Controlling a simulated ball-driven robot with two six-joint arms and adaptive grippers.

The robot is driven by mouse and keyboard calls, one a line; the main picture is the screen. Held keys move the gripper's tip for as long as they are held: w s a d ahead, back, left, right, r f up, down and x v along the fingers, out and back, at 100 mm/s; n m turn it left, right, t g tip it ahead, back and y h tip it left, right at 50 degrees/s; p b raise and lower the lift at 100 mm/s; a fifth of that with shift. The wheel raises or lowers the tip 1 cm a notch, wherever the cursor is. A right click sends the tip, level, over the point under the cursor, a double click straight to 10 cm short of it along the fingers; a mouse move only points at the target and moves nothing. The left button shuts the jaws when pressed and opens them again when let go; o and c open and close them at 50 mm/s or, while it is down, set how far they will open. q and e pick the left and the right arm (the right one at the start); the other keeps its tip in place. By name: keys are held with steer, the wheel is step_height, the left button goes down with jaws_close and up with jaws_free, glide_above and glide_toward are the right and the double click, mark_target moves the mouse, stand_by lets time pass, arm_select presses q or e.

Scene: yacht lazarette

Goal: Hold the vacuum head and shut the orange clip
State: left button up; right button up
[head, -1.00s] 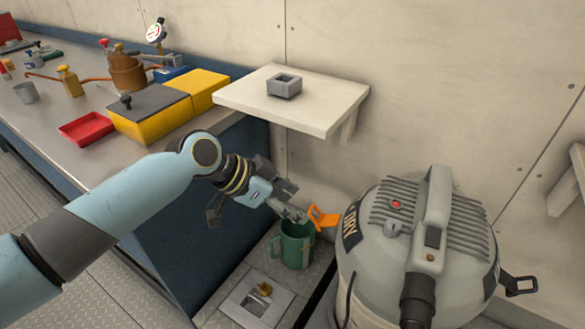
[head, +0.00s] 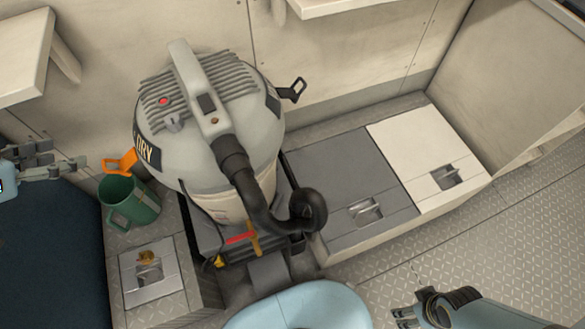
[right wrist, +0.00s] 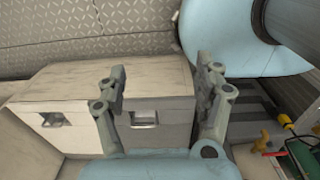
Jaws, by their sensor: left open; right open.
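The vacuum head (head: 205,112) is a grey ribbed dome with a top handle, on the vacuum at left of centre in the head view. The orange clip (head: 121,163) sticks out from its left side, beside the "DRY" label. My left gripper (head: 68,160) is at the left edge, open and empty, its fingertips just left of the clip with a small gap. My right gripper (head: 404,316) is at the bottom right, well away from the vacuum. In the right wrist view it is open (right wrist: 161,76), with nothing between its fingers.
A green mug (head: 130,203) stands below the orange clip. A black clip (head: 293,90) sticks out on the head's right side. A black hose (head: 250,195) curls down the front. Lockers with latches (head: 415,150) lie right of the vacuum. The tread-plate floor (head: 470,250) is clear.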

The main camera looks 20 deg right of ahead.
steer(key=w+a+r+m+t+y, duration=0.1)
steer(key=w+a+r+m+y, duration=0.35)
steer(key=w+a, duration=0.5)
steer(key=m+t+y, duration=0.7)
steer(key=t+y, duration=0.2)
steer(key=t, duration=0.3)
glide_toward(234, 163)
step_height(234, 163, down, 2)
steer(key=x, duration=1.1)
steer(key=shift+w+d+f, duration=0.25)
steer(key=shift+w+f, duration=0.05)
steer(key=shift+w, duration=0.2)
steer(key=shift+c, duration=0.4)
jaws_close()
